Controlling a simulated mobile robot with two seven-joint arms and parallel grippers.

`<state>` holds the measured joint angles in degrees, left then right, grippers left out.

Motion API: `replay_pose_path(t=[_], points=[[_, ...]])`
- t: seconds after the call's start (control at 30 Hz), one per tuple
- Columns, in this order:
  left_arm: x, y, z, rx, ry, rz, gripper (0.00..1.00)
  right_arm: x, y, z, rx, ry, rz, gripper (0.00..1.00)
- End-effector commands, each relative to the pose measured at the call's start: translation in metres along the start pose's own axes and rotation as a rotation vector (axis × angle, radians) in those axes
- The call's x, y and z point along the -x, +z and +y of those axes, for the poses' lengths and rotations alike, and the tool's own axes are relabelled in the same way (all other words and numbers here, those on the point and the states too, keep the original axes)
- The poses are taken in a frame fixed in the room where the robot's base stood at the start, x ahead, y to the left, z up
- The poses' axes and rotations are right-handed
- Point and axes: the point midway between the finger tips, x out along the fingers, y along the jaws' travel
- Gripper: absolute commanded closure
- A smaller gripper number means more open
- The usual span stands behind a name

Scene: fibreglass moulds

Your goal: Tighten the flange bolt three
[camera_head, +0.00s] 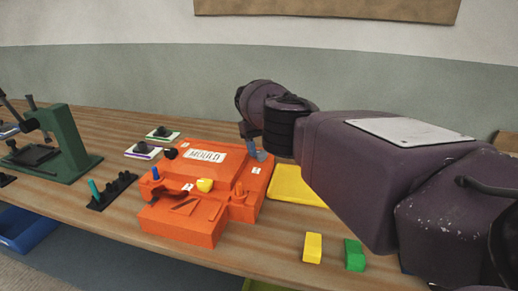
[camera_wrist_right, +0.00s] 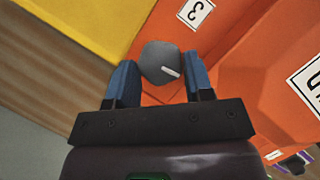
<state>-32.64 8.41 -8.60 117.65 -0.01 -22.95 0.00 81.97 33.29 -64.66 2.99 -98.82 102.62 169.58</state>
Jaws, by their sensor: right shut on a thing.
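The orange mould (camera_head: 185,215) sits on the wooden bench, with a white label reading MOULD on top. Flange bolt three (camera_wrist_right: 160,60) shows in the wrist view as a dark grey round head with a pale mark, beside a white label with a 3 (camera_wrist_right: 196,11). My right gripper (camera_head: 257,152) is at the mould's far right corner; in the wrist view its blue fingers (camera_wrist_right: 161,78) are on either side of the bolt head, shut on it. In the head view the bolt is mostly hidden by the gripper. My left gripper is not in view.
A yellow tray (camera_head: 290,186) lies right of the mould, partly behind my right arm. Yellow (camera_head: 313,248) and green (camera_head: 354,255) blocks stand near the front edge. A green press (camera_head: 66,140) and a black rack (camera_head: 112,190) stand left.

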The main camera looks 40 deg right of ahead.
Motion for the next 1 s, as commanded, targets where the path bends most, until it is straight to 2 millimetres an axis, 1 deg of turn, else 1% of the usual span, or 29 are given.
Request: replay_pose_path(t=[0.5,0.53,0.67,0.7,1.0], points=[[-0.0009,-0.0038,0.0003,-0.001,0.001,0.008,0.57,-0.0004,0.0000,0.0001,-0.019,-0.008,-0.001,0.76],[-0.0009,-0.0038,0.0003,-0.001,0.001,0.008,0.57,-0.0004,0.0000,0.0001,-0.019,-0.008,-0.001,0.49],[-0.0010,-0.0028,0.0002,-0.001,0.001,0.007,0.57,-0.0003,0.0000,-0.0001,-0.018,-0.008,-0.001,0.30],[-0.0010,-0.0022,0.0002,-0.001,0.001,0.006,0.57,-0.0003,-0.0001,-0.0003,-0.018,-0.008,-0.001,0.27],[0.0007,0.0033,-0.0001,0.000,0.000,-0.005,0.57,-0.0005,-0.0007,-0.0025,-0.013,-0.009,0.000,0.27]])
